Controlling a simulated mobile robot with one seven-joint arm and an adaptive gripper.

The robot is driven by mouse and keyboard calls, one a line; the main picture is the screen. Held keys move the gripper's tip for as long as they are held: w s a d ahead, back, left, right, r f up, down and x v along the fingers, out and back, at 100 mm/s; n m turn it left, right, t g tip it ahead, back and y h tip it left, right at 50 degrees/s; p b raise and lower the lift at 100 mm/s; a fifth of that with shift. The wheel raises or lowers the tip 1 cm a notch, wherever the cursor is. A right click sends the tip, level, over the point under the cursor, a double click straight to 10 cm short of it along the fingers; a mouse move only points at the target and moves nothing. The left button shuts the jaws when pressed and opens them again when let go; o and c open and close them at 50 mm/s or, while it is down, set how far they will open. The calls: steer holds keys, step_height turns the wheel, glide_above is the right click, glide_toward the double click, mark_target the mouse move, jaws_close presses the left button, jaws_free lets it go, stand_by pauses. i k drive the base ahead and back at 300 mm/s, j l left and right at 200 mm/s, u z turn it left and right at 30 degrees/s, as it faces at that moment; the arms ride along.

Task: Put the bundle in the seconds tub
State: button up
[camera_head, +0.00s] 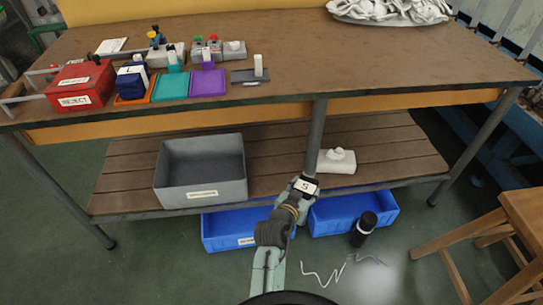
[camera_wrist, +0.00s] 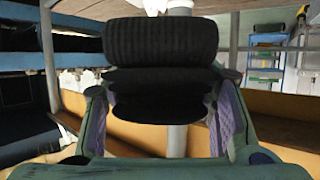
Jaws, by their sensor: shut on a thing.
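My gripper (camera_head: 289,208) is shut on a dark bundle with a white tag marked S (camera_head: 305,186), held in front of the lower shelf's front edge. In the wrist view, the black, ribbed, folded bundle (camera_wrist: 160,42) sits between the fingers of my gripper (camera_wrist: 165,95). A grey tub (camera_head: 246,187) with a white label stands on the lower shelf, left of my gripper. Blue tubs stand on the floor below, one at the left (camera_head: 225,232) and one at the right (camera_head: 375,205). Their labels are too small to read, so I cannot tell which is the seconds tub.
A table leg (camera_head: 317,135) stands just behind the bundle. The tabletop (camera_head: 330,60) overhangs the shelf. A white object (camera_head: 337,162) lies on the shelf at the right. A black cylinder (camera_head: 363,230) and white cord lie near the right blue tub. A wooden stool (camera_head: 520,215) is at right.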

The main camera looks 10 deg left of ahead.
mark_target(186, 182)
steer(key=i+j+u, duration=0.2)
steer(key=i+u, duration=0.15)
steer(key=i+j+u, duration=0.1)
steer(key=i+u, duration=0.2)
steer(key=i, duration=0.15)
steer(key=i+u, duration=0.35)
